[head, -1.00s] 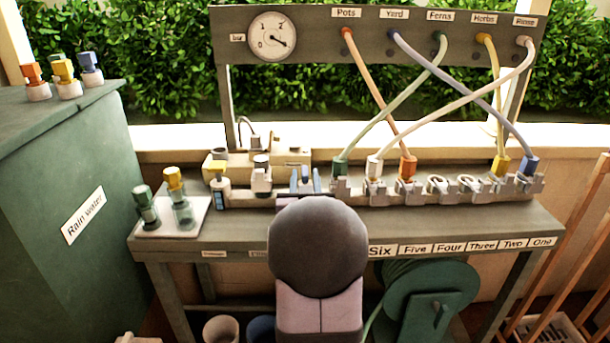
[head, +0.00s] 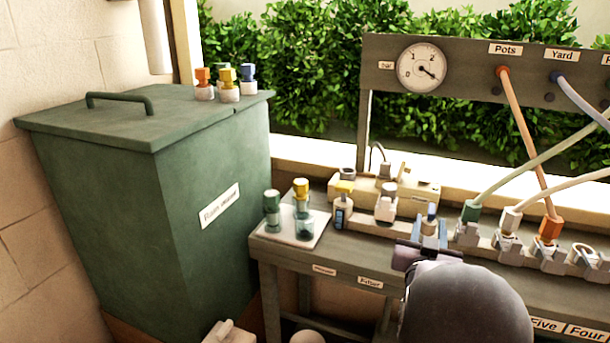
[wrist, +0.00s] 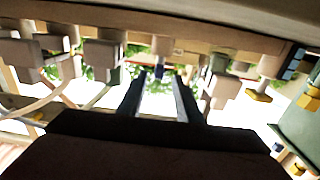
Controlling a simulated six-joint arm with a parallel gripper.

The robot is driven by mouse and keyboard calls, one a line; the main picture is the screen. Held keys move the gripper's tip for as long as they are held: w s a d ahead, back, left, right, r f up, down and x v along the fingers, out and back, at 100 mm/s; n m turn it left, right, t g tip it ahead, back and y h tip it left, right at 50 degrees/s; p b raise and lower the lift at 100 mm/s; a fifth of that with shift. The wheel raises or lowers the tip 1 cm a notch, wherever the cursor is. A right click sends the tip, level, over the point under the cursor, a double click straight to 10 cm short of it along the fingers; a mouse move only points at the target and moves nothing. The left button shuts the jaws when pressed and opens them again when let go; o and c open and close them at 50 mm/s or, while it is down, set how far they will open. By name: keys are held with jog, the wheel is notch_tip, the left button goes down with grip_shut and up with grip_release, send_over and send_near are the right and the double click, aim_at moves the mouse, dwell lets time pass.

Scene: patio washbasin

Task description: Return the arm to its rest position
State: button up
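My gripper (head: 429,222) is at the front of the bench rail, left of the green hose connector (head: 469,211). In the wrist view its two dark fingers (wrist: 158,92) are spread apart with a clear gap between them. A small blue-tipped fitting (wrist: 159,72) shows beyond that gap; it also shows in the head view (head: 432,211) between the fingers. I see nothing clamped. My rounded arm link hides part of the bench front.
A green rain water bin (head: 120,190) stands at left with several coloured fittings (head: 228,84) on its lid. A white tray (head: 275,236) holds green and yellow-capped fittings. Hoses (head: 525,140) run from the gauge panel (head: 460,80) down to the rail.

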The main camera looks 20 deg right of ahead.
jog(key=w+a+r+n+t+y+p, duration=0.2)
jog(key=w+a+r+t+y, duration=0.1)
jog(key=w+a+r, duration=0.4)
jog(key=w+a+r+n+t+y+p, duration=0.1)
jog(key=w+a+r+n+t+y, duration=0.15)
jog(key=w+a+r+y, duration=0.4)
jog(key=a+f+n+g, duration=0.2)
jog(key=a+f+n, duration=0.1)
jog(key=a+f, duration=0.55)
jog(key=s+a+f+g+y+b, duration=0.1)
jog(key=s+a+f+g, duration=0.35)
jog(key=f, duration=0.45)
jog(key=s+a+f+g+y+b, duration=0.1)
jog(key=s+a+f+g, duration=0.35)
jog(key=f, duration=0.45)
jog(key=s+a+f+n+g+y, duration=0.1)
jog(key=s+a+f+g, duration=0.15)
jog(key=s, duration=0.45)
jog(key=s+a+f+g+b, duration=0.1)
jog(key=s+a+f+g, duration=0.1)
jog(key=s+f, duration=0.3)
jog(key=s+a+f+n+g+y, duration=0.1)
jog(key=s+a+f+g, duration=0.15)
jog(key=s, duration=0.55)
notch_tip(320, 180, up, 27)
jog(key=p, duration=2.6)
jog(key=shift+w+d, duration=0.2)
jog(key=shift+d, duration=0.25)
